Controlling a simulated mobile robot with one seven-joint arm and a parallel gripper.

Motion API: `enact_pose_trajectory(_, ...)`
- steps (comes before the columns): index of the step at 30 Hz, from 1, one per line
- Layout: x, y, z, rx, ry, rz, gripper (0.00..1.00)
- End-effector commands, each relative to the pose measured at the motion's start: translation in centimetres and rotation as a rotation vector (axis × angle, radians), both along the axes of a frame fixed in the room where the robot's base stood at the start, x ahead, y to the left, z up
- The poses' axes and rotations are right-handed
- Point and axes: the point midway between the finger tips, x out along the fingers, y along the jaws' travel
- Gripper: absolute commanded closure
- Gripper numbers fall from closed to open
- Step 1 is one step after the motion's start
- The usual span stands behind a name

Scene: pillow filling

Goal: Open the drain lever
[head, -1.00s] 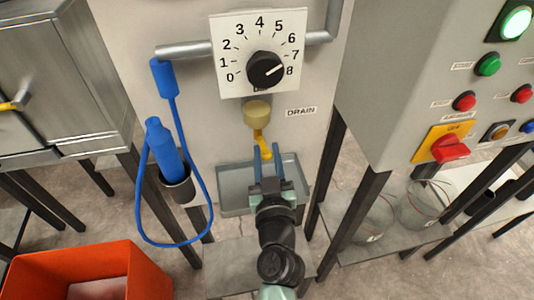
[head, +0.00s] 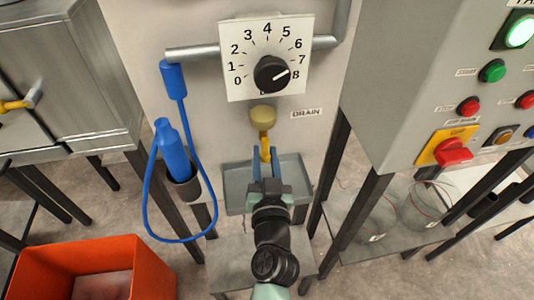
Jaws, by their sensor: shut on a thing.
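The yellow drain lever (head: 264,143) hangs down below a pale yellow round valve body (head: 262,116) on the grey panel, left of the DRAIN label (head: 307,113). The lever points almost straight down. My gripper (head: 266,154), with blue fingers, reaches up from below and is shut on the lower end of the lever, one finger on each side. The fingers hide part of the lever's tip.
A grey tray (head: 235,188) sits under the valve, behind my gripper. A black dial (head: 271,74) is above. A blue sprayer (head: 171,148) with a looped hose hangs at left. An orange bin (head: 140,262) stands at lower left; a control cabinet (head: 400,110) at right.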

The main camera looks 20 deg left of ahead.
Motion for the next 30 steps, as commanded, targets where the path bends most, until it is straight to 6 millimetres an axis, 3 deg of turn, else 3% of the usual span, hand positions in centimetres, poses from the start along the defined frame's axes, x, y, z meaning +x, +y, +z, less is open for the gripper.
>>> enact_pose_trajectory(4,0.0,0.1,-0.1,0.001,0.001,0.002,1.0)
enact_pose_trajectory(5,0.0,0.1,-0.1,0.001,0.001,0.002,0.65)
enact_pose_trajectory(9,0.0,0.1,-0.1,0.0,0.001,0.002,0.4)
enact_pose_trajectory(21,-0.4,-0.2,-0.1,-0.001,0.0,0.001,0.38)
enact_pose_trajectory(30,-4.7,-2.5,-0.3,-0.003,0.002,0.0,0.38)
